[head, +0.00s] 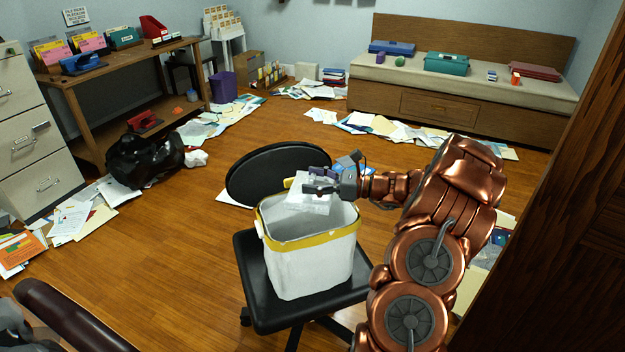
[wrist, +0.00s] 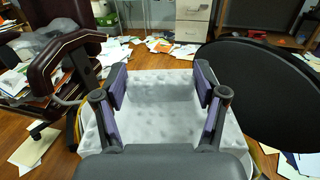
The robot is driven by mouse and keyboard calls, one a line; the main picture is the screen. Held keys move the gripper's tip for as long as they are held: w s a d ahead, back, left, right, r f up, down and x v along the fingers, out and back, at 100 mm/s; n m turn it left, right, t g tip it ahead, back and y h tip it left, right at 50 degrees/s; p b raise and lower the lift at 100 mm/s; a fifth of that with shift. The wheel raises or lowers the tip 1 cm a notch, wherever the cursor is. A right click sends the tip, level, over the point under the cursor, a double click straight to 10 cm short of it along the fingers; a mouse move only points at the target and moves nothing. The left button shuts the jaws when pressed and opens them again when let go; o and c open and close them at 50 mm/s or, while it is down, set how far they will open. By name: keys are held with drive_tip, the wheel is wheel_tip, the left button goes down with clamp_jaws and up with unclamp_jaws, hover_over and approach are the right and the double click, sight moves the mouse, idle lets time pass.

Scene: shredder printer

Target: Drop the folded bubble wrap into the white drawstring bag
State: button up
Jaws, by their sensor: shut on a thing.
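The white drawstring bag (head: 310,265), with a yellow band around its open rim, stands upright on a black chair seat (head: 255,290). My gripper (head: 322,186) is above the bag's mouth and shut on the folded bubble wrap (head: 308,203), a pale, translucent packet. The bubble wrap hangs at the opening, its lower part overlapping the inside of the bag in the head view. In the wrist view the purple-padded fingers (wrist: 160,90) stand on either side of pale, bumpy material. The bag's bottom is hidden.
A round black disc (head: 270,172) stands tilted right behind the bag. Papers (head: 385,127) litter the floor, and a black bag (head: 143,160) lies at the left. A dark wooden panel (head: 560,230) is close on the right. Floor left of the chair is clear.

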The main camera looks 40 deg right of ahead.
drive_tip(key=o, duration=1.3)
drive_tip(key=v, duration=1.2)
drive_tip(key=shift+a, duration=0.1)
